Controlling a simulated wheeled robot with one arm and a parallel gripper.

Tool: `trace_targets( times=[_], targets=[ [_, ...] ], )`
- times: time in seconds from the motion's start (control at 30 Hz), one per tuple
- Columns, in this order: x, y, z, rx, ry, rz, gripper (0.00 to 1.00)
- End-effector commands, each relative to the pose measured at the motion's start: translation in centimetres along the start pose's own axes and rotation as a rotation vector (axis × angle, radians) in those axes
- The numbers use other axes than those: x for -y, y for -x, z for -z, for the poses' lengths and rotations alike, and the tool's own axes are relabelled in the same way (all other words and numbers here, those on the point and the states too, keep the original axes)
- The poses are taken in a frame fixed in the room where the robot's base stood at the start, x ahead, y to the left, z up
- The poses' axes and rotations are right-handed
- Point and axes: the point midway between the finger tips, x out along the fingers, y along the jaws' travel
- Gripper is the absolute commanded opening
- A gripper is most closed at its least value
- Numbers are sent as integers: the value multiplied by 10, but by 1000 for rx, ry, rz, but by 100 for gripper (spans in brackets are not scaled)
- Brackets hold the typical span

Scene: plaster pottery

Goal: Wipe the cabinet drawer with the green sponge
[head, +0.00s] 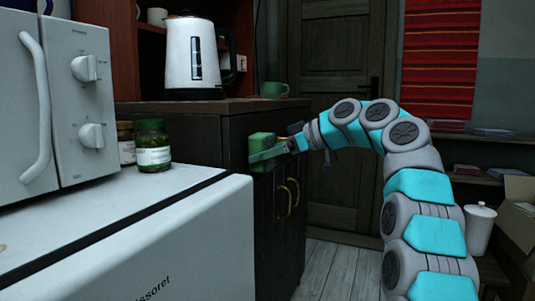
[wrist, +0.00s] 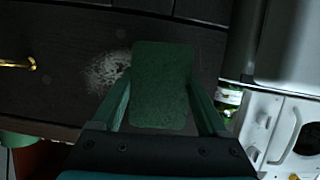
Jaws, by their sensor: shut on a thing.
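The green sponge (head: 262,139) is held between the two fingers of my gripper (head: 270,153), at the upper front of the dark wooden cabinet (head: 232,140). In the wrist view, the sponge (wrist: 163,85) sits between the fingers of my gripper (wrist: 161,92), over the dark drawer front (wrist: 55,100). A pale, speckled smudge (wrist: 106,72) shows on the drawer front just left of the sponge; the sponge may hide part of it. A brass handle (wrist: 18,64) is farther left. I cannot tell whether the sponge touches the drawer.
A white kettle (head: 192,55) and a green cup (head: 274,89) stand on the cabinet top. Jars, one of them a green jar (head: 152,146), stand on the white appliance (head: 120,230) at left, beside a white oven (head: 60,100). Open floor (head: 335,268) lies right of the cabinet.

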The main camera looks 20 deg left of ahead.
Motion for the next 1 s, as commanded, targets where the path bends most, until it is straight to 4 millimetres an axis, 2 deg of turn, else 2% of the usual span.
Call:
trace_targets(
  times=[1.0],
  targets=[
    [-4, -13, 7, 0, 0, 0, 45]
  ],
)
